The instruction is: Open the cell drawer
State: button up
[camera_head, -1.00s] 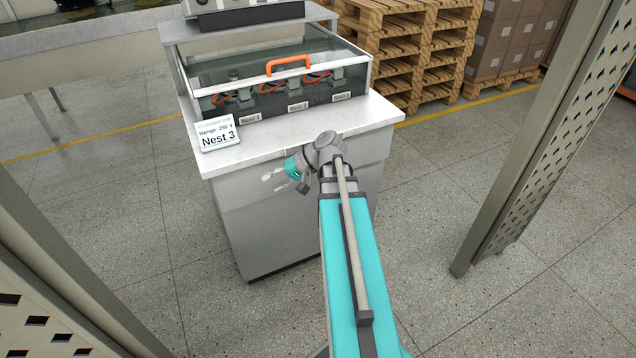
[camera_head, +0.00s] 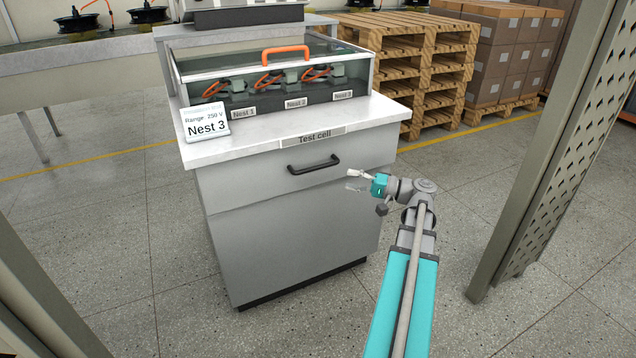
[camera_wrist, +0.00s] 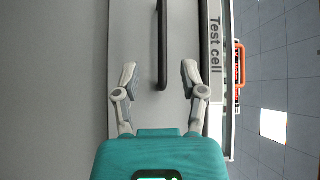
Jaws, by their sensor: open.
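The cell drawer (camera_head: 251,185) is the shut grey top front of a cabinet, under a counter edge labelled "Test cell". Its black bar handle (camera_head: 313,166) runs across the drawer face. In the wrist view the handle (camera_wrist: 162,50) stands vertically, ahead of my gripper and between the lines of its fingers. My gripper (camera_head: 355,181) is open and empty, to the right of the handle and slightly lower in the head view. In the wrist view my gripper (camera_wrist: 158,80) has its two fingers spread. The handle's near end reaches about the level of the fingertips; contact is not seen.
On the counter (camera_head: 250,142) stand a "Nest 3" card (camera_head: 207,122) and a clear-lidded test box with an orange handle (camera_head: 286,54). A perforated post (camera_head: 545,150) rises at the right. Pallets (camera_head: 400,60) are behind. Floor in front is clear.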

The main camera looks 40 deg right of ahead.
aim_at(316, 168)
jog(key=shift+s+d+f+t+b, duration=0.15)
jog(key=shift+s+d+t+b, duration=0.1)
jog(key=shift+s+d, duration=0.35)
jog(key=shift+s+d+f+t+b, duration=0.15)
jog(key=shift+s+d+t+b, duration=0.15)
jog(key=shift+d, duration=0.35)
jog(key=shift+a, duration=0.1)
jog(key=shift+p+x, duration=0.95)
jog(key=shift+x, duration=5.95)
jog(key=shift+f, duration=0.15)
grip_shut()
